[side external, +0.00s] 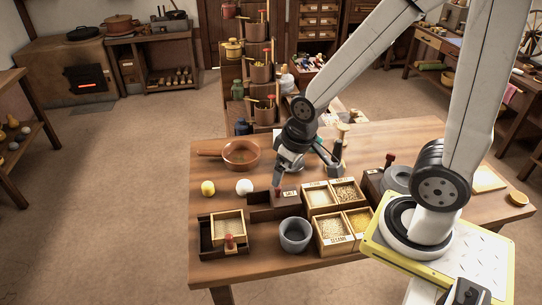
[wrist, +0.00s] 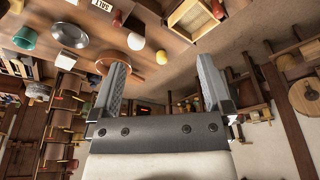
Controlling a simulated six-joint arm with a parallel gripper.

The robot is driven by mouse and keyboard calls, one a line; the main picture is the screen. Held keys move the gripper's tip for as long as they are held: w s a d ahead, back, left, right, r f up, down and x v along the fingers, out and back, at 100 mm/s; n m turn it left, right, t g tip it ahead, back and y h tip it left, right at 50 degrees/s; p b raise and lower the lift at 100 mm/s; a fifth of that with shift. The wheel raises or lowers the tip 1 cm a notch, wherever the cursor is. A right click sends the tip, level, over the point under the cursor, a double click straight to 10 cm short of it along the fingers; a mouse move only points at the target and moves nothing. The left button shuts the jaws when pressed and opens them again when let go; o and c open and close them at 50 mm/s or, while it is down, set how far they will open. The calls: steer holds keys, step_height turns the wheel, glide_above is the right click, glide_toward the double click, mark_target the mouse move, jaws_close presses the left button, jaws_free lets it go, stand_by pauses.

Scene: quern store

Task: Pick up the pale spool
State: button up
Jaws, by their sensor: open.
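My gripper (wrist: 162,72) is open, with its two grey fingers wide apart and nothing between them in the wrist view. In the side external view it hangs above the wooden table, partly hidden by its own wrist. A small cream-topped upright object (side external: 343,129) stands behind and to the right of my gripper. It may be the pale spool, but it is too small to be sure. Its lower part is crowded by dark things. I cannot pick out the spool in the wrist view.
Grain boxes (side external: 333,232), a grey pot (side external: 295,235) and a dark tray (side external: 208,238) fill the front. A stepped shelf (side external: 232,82) stands behind.

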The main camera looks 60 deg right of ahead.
steer(key=n+g+h, duration=0.4)
steer(key=n+h, duration=1)
steer(key=n, duration=0.3)
glide_above(340, 132)
steer(key=a, duration=0.4)
step_height(340, 132, down, 14)
steer(key=shift+a+f, duration=0.15)
steer(key=shift+f+y, duration=0.15)
steer(key=shift+y, duration=0.15)
steer(key=shift+f, duration=2.95)
steer(key=shift+f, duration=0.1)
